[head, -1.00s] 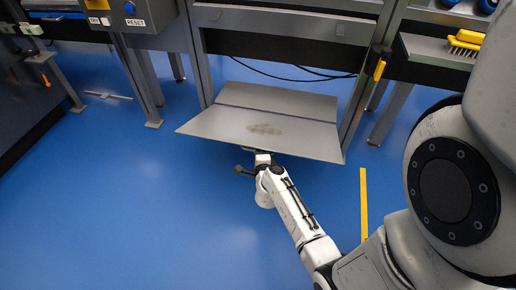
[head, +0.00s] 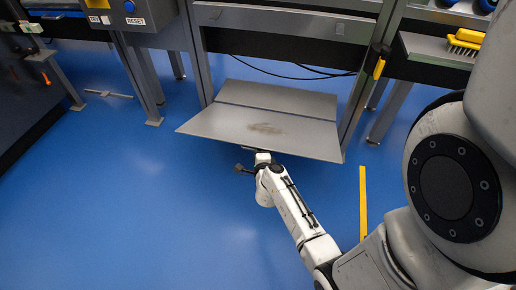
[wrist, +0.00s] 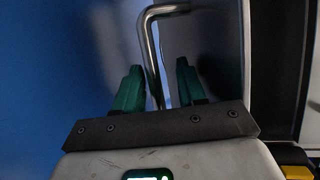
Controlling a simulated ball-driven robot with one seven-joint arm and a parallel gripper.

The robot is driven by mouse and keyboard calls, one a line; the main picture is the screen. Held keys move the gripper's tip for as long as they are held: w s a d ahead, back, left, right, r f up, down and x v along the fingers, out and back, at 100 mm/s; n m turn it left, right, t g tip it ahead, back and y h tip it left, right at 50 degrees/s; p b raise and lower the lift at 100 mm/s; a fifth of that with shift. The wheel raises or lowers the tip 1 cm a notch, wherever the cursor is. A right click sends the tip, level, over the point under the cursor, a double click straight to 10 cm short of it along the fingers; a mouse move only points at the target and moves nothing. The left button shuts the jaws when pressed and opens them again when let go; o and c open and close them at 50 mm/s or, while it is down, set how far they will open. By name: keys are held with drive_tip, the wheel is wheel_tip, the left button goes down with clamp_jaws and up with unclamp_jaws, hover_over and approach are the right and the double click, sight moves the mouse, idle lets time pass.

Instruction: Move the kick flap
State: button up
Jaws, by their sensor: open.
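The kick flap (head: 265,127) is a grey metal panel with a scuffed patch, low on the front of the frame. It sticks out towards me, almost level. My gripper (wrist: 158,75) is at the flap's near edge, partly hidden under it in the head view. In the wrist view its two green fingers are apart, with a bent metal bar (wrist: 148,40) between and beyond them. The bar looks like a handle on the flap's underside. I cannot tell whether either finger touches it.
Grey frame posts (head: 198,50) stand on both sides of the flap, with black cables behind. A control box with a RESET label (head: 130,12) is at upper left. A yellow brush (head: 465,40) lies on a shelf at right. Blue floor (head: 130,210) is clear at left.

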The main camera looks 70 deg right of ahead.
drive_tip(key=p+v, duration=0.2)
drive_tip(key=v, duration=0.8)
drive_tip(key=shift+a+r, duration=0.15)
